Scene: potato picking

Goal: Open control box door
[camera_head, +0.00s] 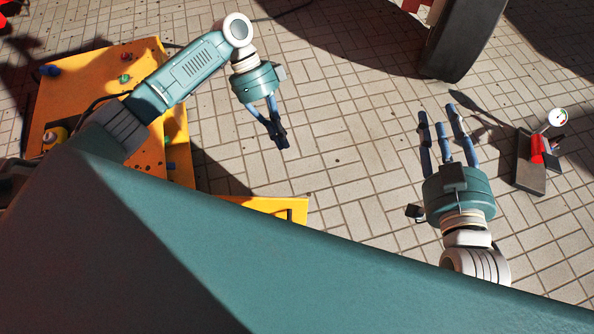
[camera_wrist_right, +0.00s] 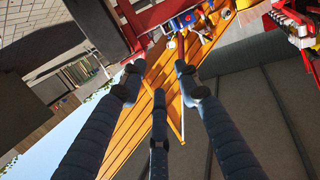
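I cannot make out a control box or its door for certain in either view. My right gripper (camera_head: 442,125) is at the right of the head view, with its blue fingers spread and nothing between them. In the right wrist view its fingers (camera_wrist_right: 158,88) stand apart with empty space between them. My left gripper (camera_head: 281,142) is in the upper middle of the head view, above the paving. Its fingers converge, and their tips look together with no object visible between them.
An orange platform (camera_head: 66,92) with small coloured parts lies at the left, partly behind my left arm. Paving between the grippers is clear.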

